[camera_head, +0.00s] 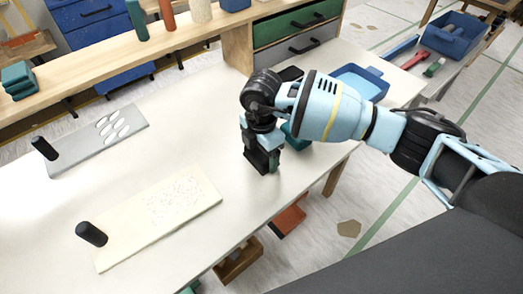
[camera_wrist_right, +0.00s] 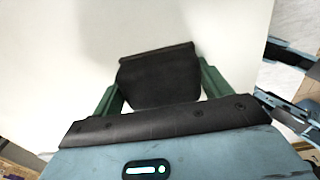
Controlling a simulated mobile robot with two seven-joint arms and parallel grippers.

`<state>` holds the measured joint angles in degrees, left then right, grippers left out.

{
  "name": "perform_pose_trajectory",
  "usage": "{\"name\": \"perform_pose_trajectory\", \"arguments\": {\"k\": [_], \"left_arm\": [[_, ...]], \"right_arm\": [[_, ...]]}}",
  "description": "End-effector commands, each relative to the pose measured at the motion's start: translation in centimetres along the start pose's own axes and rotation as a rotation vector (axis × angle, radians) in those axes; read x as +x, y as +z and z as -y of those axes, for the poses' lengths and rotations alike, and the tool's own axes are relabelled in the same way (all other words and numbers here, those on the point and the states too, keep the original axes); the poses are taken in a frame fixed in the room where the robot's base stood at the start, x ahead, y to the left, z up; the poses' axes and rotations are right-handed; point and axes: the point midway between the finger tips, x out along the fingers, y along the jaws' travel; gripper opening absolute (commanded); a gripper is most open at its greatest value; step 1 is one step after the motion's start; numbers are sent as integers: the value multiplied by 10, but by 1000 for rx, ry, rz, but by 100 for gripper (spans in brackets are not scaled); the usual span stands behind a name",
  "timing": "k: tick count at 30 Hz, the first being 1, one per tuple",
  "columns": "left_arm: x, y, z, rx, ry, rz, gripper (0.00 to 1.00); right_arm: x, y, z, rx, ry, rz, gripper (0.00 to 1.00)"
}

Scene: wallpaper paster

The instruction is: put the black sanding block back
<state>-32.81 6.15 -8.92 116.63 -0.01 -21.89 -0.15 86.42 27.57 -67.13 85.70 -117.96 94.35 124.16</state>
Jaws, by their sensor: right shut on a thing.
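My right gripper (camera_head: 264,164) points down over the right part of the white table (camera_head: 215,118). It is shut on the black sanding block, and in the right wrist view its two green fingers (camera_wrist_right: 160,88) grip the block's sides. The black sanding block (camera_wrist_right: 158,76) is a dark, wedge-like shape there, with the pale tabletop behind it. In the head view the block is mostly lost among the dark gripper parts, and I cannot tell whether it touches the table. My left gripper is not in view.
A grey board (camera_head: 105,140) with white ovals and a cream board (camera_head: 165,215) lie to the left, each with a black cylinder. A blue tray (camera_head: 362,77) is behind my right arm. A shelf with drawers (camera_head: 297,30) borders the back. Tabletop between boards and gripper is clear.

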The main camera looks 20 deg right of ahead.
Motion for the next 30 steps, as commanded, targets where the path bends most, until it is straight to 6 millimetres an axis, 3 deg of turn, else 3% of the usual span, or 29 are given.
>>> {"name": "perform_pose_trajectory", "arguments": {"k": [5,6,10,19,24,30], "left_arm": [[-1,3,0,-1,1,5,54],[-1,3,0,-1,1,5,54],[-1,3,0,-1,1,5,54],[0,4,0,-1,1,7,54],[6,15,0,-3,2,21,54],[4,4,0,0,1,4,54]], "right_arm": [[5,0,0,0,-1,0,53],[5,0,0,0,-1,0,82],[5,0,0,0,-1,0,99],[5,0,0,0,0,0,99],[6,0,0,0,-1,-1,99],[-35,3,2,1,4,0,99]]}}
